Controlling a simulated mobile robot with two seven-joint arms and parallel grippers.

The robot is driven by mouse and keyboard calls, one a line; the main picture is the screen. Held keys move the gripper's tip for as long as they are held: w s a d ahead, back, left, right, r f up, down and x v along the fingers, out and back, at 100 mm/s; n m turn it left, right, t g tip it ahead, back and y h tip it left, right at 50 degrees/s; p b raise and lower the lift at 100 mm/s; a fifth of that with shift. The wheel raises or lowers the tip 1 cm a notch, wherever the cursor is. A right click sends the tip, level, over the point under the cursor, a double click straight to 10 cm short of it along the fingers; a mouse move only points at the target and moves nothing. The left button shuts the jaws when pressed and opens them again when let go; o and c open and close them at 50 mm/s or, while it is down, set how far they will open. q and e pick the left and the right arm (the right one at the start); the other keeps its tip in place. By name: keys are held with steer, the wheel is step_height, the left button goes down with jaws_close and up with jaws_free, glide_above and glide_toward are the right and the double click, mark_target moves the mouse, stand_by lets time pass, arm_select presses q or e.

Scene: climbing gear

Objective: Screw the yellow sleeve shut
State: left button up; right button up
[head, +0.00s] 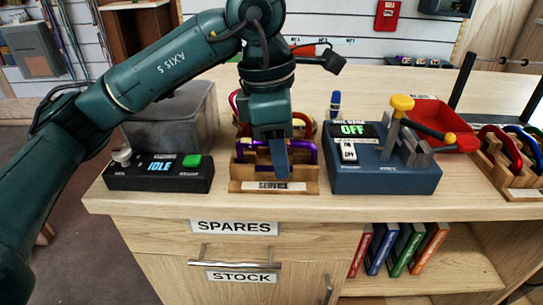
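A wooden rack labelled SERVICE (273,187) stands near the counter's front edge in the head view. It holds several carabiners upright, including a purple one (304,152) in front and a red one behind it. A yellowish part (298,122) shows behind the purple one; I cannot tell whether it is the yellow sleeve. My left gripper (280,160) points down over the rack, in front of or among the carabiners. It hides the middle of the rack. Its fingers are seen edge-on, so their gap and any contact are hidden. My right gripper is not in view.
A black box reading IDLE (159,172) and a grey bin (170,125) stand left. A blue-grey device reading OFF (385,178), with a yellow-knobbed lever (402,103), stands right. Beyond are a red tray (428,112) and another carabiner rack (505,170).

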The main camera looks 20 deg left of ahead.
arm_select(q)
steer(key=shift+s, duration=0.25)
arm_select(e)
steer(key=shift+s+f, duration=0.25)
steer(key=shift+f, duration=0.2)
arm_select(q)
steer(key=shift+r, duration=0.1)
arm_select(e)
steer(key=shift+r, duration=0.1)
arm_select(q)
steer(key=shift+r+p, duration=0.9)
steer(key=shift+r, duration=0.3)
steer(key=shift+w+a, duration=0.15)
steer(key=shift+w, duration=0.6)
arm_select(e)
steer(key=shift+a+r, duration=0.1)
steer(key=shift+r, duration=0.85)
